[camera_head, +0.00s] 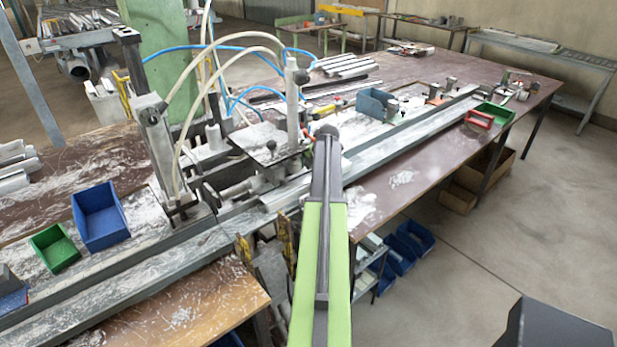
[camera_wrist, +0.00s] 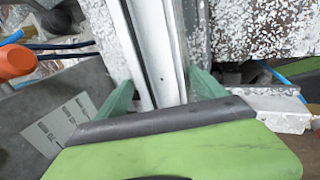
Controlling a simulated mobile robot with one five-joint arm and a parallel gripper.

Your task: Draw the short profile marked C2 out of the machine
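The clamp machine (camera_head: 262,140) stands on the bench at the centre of the head view, with pale hoses and blue air lines around it. In the wrist view, a pale metal profile (camera_wrist: 158,50) runs from the top edge down between the two green fingers of my gripper (camera_wrist: 160,85). The finger tips lie close along both sides of it; I cannot tell whether they press on it. No C2 mark is readable. In the head view, my own arm hides the fingers and whatever lies between them, just right of the machine.
A long metal rail (camera_head: 420,127) runs along the bench on both sides of the machine. A blue bin (camera_head: 100,215) and a green bin (camera_head: 55,247) stand at the left. In the wrist view, an orange knob (camera_wrist: 16,62) and a labelled grey plate (camera_wrist: 60,120) are at the left.

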